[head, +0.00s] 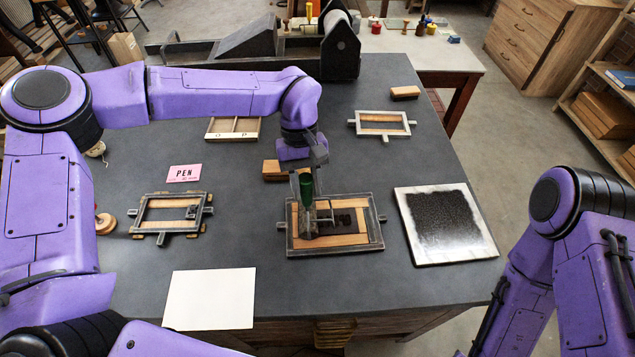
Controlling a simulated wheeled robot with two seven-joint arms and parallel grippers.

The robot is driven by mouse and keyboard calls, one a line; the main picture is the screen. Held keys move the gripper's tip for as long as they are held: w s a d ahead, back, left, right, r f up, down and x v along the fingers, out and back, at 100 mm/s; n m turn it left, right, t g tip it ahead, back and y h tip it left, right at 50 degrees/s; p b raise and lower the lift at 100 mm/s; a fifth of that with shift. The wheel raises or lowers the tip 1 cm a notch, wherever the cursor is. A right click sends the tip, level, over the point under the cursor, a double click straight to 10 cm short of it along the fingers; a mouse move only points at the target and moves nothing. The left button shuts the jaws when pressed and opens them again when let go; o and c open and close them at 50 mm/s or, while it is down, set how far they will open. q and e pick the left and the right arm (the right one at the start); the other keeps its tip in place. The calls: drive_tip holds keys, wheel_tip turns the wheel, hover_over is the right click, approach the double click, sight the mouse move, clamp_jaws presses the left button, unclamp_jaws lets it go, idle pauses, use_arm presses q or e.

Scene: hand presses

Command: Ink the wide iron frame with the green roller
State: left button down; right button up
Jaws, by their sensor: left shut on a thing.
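The wide iron frame (290,236) lies flat on the dark table at centre, with wooden strips and dark type inside. The green roller (307,190) is upright, its green handle on top and its metal fork and roller low over the left part of the type. I cannot tell if the roller touches the type. My left gripper (304,174) is shut on the roller's handle from above. A white-edged slab with black ink (445,224) lies right of the frame. My right arm is at the right edge, its gripper out of view.
A second iron frame (140,213) lies at left and a smaller one (351,123) at the back right. A white sheet (210,298) lies in front, a pink PEN card (184,173) behind. A press (340,50) stands at the back. Wooden blocks lie nearby.

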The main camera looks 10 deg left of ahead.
use_arm(q)
drive_tip(key=shift+s+a, duration=0.2)
drive_tip(key=shift+a, duration=0.3)
drive_tip(key=shift+w+d, duration=1.95)
drive_tip(key=shift+d, duration=3.9)
drive_tip(key=shift+s+a, duration=0.65)
drive_tip(key=shift+a, duration=1.3)
drive_tip(key=shift+s+a, duration=0.65)
drive_tip(key=shift+a, duration=1.35)
drive_tip(key=shift+s+a, duration=0.65)
drive_tip(key=shift+a, duration=1.3)
drive_tip(key=shift+d, duration=0.15)
drive_tip(key=shift+w+r, duration=0.1)
drive_tip(key=shift+r, duration=2.4)
